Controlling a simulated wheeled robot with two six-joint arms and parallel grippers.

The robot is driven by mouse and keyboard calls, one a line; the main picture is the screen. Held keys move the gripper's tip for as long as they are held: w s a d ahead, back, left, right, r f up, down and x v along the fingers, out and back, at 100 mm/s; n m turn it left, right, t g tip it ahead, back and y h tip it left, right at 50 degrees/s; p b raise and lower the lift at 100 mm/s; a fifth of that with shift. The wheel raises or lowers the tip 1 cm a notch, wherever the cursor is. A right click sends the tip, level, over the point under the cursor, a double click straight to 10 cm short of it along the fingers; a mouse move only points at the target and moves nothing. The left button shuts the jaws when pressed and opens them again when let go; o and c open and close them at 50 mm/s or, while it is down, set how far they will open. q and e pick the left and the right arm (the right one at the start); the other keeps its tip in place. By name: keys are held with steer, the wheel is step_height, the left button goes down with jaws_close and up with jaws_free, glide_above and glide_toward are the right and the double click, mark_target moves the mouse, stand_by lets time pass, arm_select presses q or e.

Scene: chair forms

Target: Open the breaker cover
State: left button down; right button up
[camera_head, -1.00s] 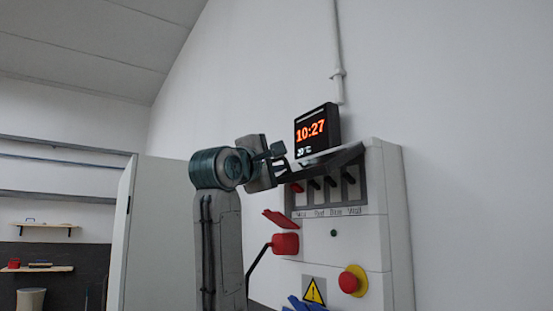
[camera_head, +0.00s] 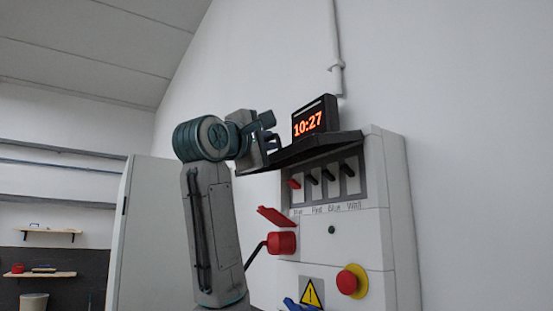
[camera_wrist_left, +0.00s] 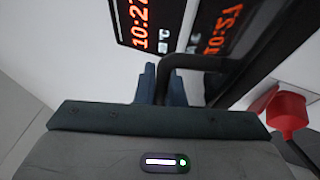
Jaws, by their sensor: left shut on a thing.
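The dark breaker cover (camera_head: 318,147) is swung up and stands out roughly level from the top of the white electrical box (camera_head: 400,230). The row of breaker switches (camera_head: 330,180) is uncovered below it. My left gripper (camera_head: 272,137) is at the cover's left part. In the left wrist view, the gripper (camera_wrist_left: 163,85) is shut on the cover's dark bar handle (camera_wrist_left: 190,62), and the cover's glossy panel (camera_wrist_left: 240,60) mirrors the clock digits.
A digital clock (camera_head: 314,119) reading 10:27 stands just behind the cover. A red plug and socket (camera_head: 281,241), a red stop button (camera_head: 350,281) on yellow and a warning sign (camera_head: 311,293) are lower on the box. A pale open door (camera_head: 150,230) is at left.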

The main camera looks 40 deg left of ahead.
arm_select(q)
steer(key=shift+r+m+g, duration=0.3)
steer(key=shift+r+g, duration=0.2)
steer(key=shift+r, duration=0.05)
steer(key=shift+w+d+r+g+p, duration=0.1)
steer(key=shift+r+g+p, duration=0.2)
steer(key=shift+p, duration=0.15)
steer(key=shift+w+d+r+m+g+p, duration=0.1)
steer(key=shift+w+r+m+g+p, duration=0.2)
steer(key=shift+r+m+g+p, duration=0.3)
steer(key=shift+w+r+g, duration=0.1)
steer(key=shift+r+g, duration=0.1)
steer(key=shift+g, duration=0.2)
steer(key=shift+w+d, duration=0.1)
arm_select(e)
steer(key=r, duration=0.1)
steer(key=s+r, duration=0.1)
steer(key=shift+a+r, duration=0.3)
steer(key=shift+d, duration=0.1)
arm_select(q)
steer(key=c, duration=1.8)
jaws_free()
arm_select(e)
steer(key=shift+s+d, duration=0.1)
